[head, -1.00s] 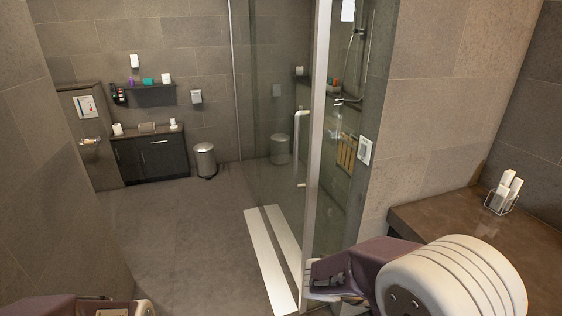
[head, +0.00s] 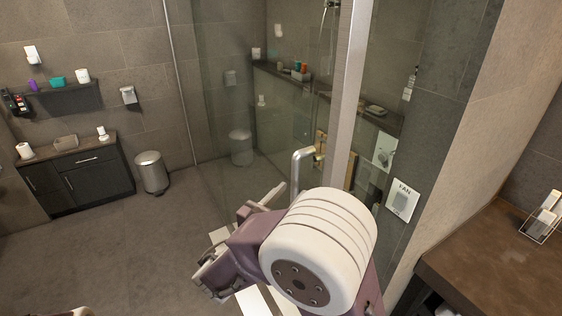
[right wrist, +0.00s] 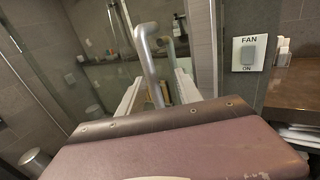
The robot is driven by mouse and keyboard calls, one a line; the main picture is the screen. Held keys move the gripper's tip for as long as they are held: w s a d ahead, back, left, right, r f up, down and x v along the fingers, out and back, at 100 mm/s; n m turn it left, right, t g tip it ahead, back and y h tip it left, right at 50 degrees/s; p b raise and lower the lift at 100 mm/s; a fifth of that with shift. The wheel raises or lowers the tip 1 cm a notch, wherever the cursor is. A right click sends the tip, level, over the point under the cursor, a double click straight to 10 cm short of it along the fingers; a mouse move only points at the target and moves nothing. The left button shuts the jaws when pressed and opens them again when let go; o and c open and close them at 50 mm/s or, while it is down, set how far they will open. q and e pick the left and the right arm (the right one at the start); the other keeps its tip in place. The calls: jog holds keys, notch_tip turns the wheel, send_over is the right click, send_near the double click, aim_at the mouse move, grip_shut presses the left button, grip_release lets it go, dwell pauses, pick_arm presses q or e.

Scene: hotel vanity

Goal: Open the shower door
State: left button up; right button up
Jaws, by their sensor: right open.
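The glass shower door (head: 222,90) stands upright beside a pale vertical frame post (head: 347,90). Its metal bar handle (head: 296,168) shows left of the post, with its lower part hidden behind my right arm. My right gripper (head: 238,232) is open and empty, left of and below the handle's visible top. In the right wrist view, the handle (right wrist: 147,55) runs down between the two pale fingers of the gripper (right wrist: 157,95). I cannot tell whether either finger touches it. I cannot see a clear gap at the door's edge.
A wall with a fan switch (head: 402,200) and a brown counter (head: 490,255) are close on the right. A dark cabinet (head: 75,185) and a bin (head: 152,172) stand at the back left. The floor (head: 110,250) left of the door is clear.

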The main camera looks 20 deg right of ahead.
aim_at(294, 180)
jog(key=shift+n+t+y, duration=0.4)
jog(key=shift+n+t, duration=0.1)
jog(key=x, duration=0.2)
jog(key=p+x, duration=0.1)
jog(key=x, duration=0.1)
jog(key=w+p+x, duration=0.1)
jog(key=x, duration=0.1)
jog(key=shift+a+r, duration=0.2)
pick_arm(q)
jog(key=shift+s+r, duration=0.15)
jog(key=shift+r, duration=0.45)
jog(key=shift+s+r, duration=0.15)
jog(key=shift+r, duration=0.4)
pick_arm(e)
jog(key=shift+w+f, duration=0.1)
jog(key=shift+w, duration=0.15)
grip_shut()
